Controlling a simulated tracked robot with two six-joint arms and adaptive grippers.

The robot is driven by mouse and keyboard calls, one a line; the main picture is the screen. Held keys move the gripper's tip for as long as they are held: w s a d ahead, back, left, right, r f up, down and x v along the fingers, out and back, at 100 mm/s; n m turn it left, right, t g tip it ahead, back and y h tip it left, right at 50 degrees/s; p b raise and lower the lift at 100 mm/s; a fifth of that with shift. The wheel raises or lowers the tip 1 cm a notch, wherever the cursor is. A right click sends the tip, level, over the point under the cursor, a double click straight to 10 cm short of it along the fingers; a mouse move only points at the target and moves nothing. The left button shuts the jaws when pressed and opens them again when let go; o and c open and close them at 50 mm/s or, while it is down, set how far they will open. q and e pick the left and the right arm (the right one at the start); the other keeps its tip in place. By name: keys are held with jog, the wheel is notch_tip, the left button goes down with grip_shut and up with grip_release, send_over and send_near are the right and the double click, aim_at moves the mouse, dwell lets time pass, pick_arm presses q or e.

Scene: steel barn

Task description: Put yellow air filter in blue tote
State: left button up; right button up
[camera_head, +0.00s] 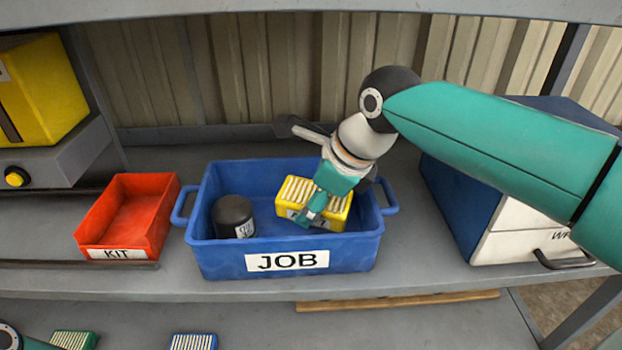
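The yellow air filter (334,217) has a pleated pale top and a label on its front. It is inside the blue tote (213,262) marked JOB, at the right side, slightly turned. My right gripper (311,213) reaches down into the tote from above. One teal finger lies against the filter's front face; the other finger is hidden. The gripper looks shut on the filter. Whether the filter touches the tote floor is hidden by the front wall. My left gripper is out of view.
A black can (232,214) stands at the left in the tote. A red KIT bin (128,217) is to its left. A blue and white drawer cabinet (512,225) is at right. Green (74,340) and blue (194,342) filters lie on the lower level.

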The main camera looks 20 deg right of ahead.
jog(key=g+p, duration=0.2)
jog(key=p, duration=0.1)
jog(key=shift+w+d+r+m, duration=0.1)
jog(key=shift+w+r+m, duration=0.1)
jog(key=shift+r+m, duration=0.1)
notch_tip(320, 180, down, 2)
jog(key=shift+s+f+b, duration=0.1)
jog(key=shift+b, duration=1.15)
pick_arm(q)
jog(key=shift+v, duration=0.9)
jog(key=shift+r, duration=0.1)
pick_arm(e)
jog(key=shift+y, duration=0.3)
jog(key=shift+f, duration=0.5)
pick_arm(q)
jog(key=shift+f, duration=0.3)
pick_arm(e)
jog(key=o, duration=1.2)
